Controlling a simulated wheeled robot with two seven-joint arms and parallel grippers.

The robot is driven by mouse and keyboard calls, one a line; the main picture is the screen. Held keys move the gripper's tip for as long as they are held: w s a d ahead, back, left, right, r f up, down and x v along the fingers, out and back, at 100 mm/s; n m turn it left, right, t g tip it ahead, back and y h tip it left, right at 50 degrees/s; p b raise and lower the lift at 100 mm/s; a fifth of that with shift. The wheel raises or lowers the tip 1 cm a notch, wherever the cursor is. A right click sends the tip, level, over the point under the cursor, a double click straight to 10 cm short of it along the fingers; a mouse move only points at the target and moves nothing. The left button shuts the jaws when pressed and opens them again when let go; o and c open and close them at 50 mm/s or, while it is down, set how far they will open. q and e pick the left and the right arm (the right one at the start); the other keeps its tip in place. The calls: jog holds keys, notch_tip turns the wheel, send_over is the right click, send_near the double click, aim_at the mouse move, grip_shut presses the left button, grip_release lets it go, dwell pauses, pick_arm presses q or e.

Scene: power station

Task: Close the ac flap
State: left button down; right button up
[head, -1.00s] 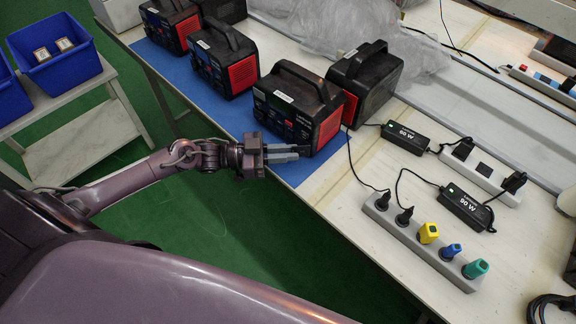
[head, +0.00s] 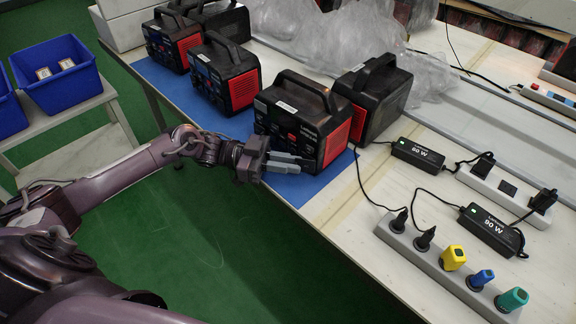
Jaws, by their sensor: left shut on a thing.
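Several black and red power stations with top handles stand on a blue mat (head: 290,190) on the table. The nearest power station (head: 290,122) has its front panel turned toward my left arm. My left gripper (head: 290,163) is at the lower front edge of this power station, its grey fingers pointing right. The fingers look close together against the lower front; a flap there is too small and hidden to make out. My right gripper is not in view.
Another power station (head: 375,95) stands just behind the nearest one. A power strip (head: 440,268) with coloured plugs and a charger (head: 490,230) lie to the right. A blue bin (head: 55,80) stands on a side table at left. Green floor is clear below my arm.

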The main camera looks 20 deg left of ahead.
pick_arm(q)
jog(key=c, duration=1.5)
grip_release()
jog(key=shift+s+d, duration=0.1)
